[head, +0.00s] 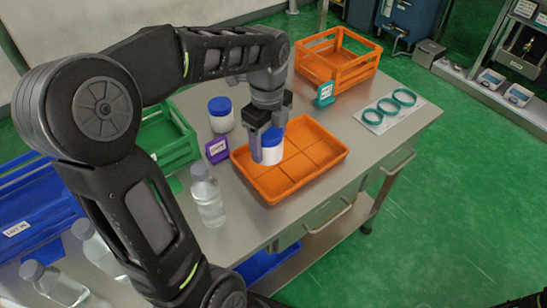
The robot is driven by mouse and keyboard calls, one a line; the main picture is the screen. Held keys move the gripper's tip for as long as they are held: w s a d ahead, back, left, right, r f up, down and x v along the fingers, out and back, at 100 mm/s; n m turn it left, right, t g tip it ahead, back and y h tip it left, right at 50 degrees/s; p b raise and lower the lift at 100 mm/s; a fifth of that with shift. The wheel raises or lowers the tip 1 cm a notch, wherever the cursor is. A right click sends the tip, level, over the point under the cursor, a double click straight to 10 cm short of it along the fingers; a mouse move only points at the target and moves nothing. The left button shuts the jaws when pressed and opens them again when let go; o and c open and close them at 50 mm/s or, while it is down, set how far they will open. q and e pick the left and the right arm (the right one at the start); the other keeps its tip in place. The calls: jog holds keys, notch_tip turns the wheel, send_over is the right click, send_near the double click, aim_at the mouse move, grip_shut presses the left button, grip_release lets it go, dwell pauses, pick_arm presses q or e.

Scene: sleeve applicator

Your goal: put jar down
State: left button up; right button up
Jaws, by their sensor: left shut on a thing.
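In the head view, my left gripper (267,128) points down over the orange tray (312,178). It is shut on a white jar (268,154) with a blue lid. The jar is upright, in the left rear part of the tray, partly hidden by a finger. I cannot tell whether its base touches the tray floor. A second white jar (222,121) with a blue lid stands on the table behind and left of the tray. My right gripper is not in view.
A purple sign (216,150) and a clear bottle (208,200) stand left of the tray. An orange crate (337,62), a teal sign (325,94) and a sheet with teal rings (390,108) are behind and right. Green (172,142) and blue (30,208) crates stand left. The table's right front is clear.

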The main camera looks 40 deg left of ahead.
pick_arm(q)
jog(key=shift+f, duration=1.1)
jog(key=shift+f, duration=1.85)
jog(key=shift+f, duration=0.2)
jog(key=o, duration=1.3)
jog(key=shift+o, duration=0.2)
jog(key=shift+r, duration=0.1)
notch_tip(320, 180, up, 12)
jog(key=shift+r, duration=0.1)
